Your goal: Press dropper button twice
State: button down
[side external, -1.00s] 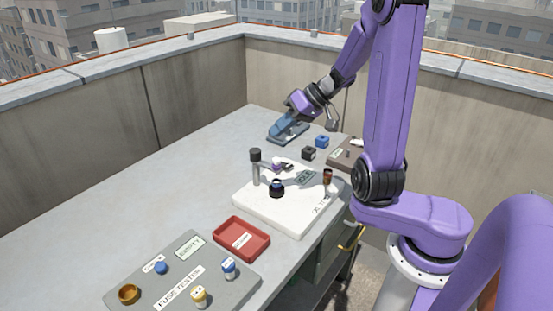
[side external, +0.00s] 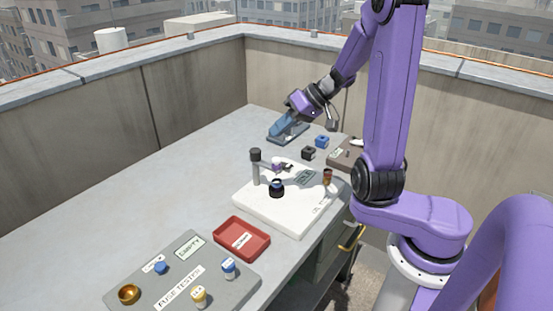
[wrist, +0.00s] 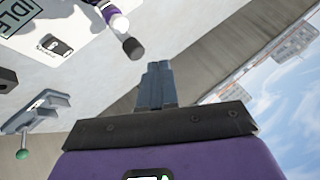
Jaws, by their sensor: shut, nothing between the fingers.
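The dropper station stands on a white board (side external: 262,211) in the side view. The purple head (wrist: 106,12) and dark cap (wrist: 132,46) also show there. I cannot pick out the button for certain. My gripper (side external: 289,115) is shut and empty, above the back of the bench, apart from the station. Its closed fingers (wrist: 155,75) show in the wrist view.
A blue device (side external: 288,133) stands close below my gripper. A black block (side external: 308,153) and a blue block (side external: 322,141) lie nearby. An amber bottle (side external: 327,177) stands on the board's right side. A red tray (side external: 242,253) and fuse tester (side external: 135,277) are in front. The left bench is clear.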

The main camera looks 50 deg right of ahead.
aim_at(276, 160)
notch_tip(276, 160, up, 4)
jog(key=m, duration=1.6)
jog(key=shift+s+a+f+m+g+y, duration=0.1)
jog(key=shift+m+g+y, duration=0.2)
jog(key=shift+m+y, duration=0.1)
jog(key=shift+f, duration=0.15)
jog(key=shift+f, duration=4.25)
jog(key=shift+f, duration=0.1)
jog(key=shift+f, duration=0.35)
